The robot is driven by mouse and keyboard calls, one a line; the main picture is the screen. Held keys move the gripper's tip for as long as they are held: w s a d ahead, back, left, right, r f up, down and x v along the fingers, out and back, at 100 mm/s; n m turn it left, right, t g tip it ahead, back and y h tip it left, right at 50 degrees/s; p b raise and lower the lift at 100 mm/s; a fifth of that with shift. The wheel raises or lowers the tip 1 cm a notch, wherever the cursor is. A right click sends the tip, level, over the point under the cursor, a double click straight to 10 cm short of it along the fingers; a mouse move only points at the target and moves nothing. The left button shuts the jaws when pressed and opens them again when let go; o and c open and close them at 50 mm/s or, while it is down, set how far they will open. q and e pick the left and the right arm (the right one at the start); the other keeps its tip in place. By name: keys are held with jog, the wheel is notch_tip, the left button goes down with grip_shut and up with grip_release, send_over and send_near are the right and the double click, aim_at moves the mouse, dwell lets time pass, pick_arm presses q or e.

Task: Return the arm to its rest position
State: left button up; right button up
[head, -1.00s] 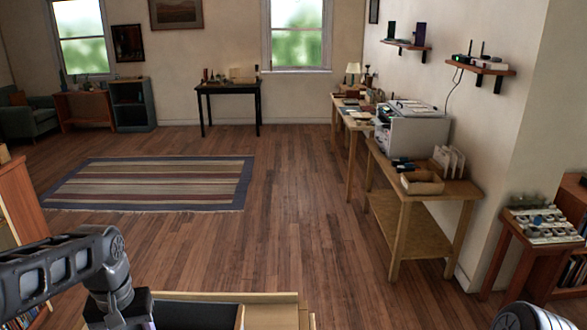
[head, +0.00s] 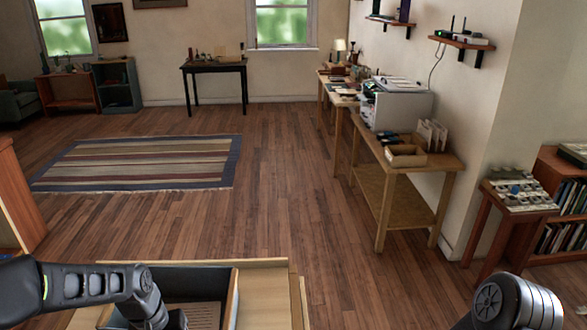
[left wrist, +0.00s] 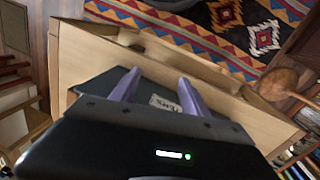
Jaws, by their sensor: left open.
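My left arm (head: 95,284) comes in at the lower left of the head view, and its gripper is below the frame. In the left wrist view my left gripper (left wrist: 155,88) shows two purple fingers spread apart with nothing held between them. Beyond the fingers is a dark tray (left wrist: 162,84) with a pale label, on a light wooden stand (left wrist: 82,62). The tray (head: 236,299) also shows at the bottom of the head view, partly behind my left arm. Part of my right arm (head: 515,302) shows at the lower right, but its gripper is out of frame.
A wooden side table (head: 446,160) with a box and papers stands along the right wall. A small red-brown table (head: 482,232) holds a tray of items. A striped rug (head: 140,162) lies on open floor. The wrist view shows a patterned rug (left wrist: 235,28) and a round wooden seat (left wrist: 273,82).

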pick_arm(q)
jog(key=s+d+f+h, duration=0.1)
jog(key=s+d+f, duration=0.7)
jog(key=d+f, duration=0.2)
jog(key=s+d+f+m+h, duration=0.1)
jog(key=s+d+f, duration=0.7)
jog(key=d+f, duration=0.2)
jog(key=shift+x, duration=0.75)
jog(key=shift+a, duration=0.1)
jog(key=shift+c, duration=0.2)
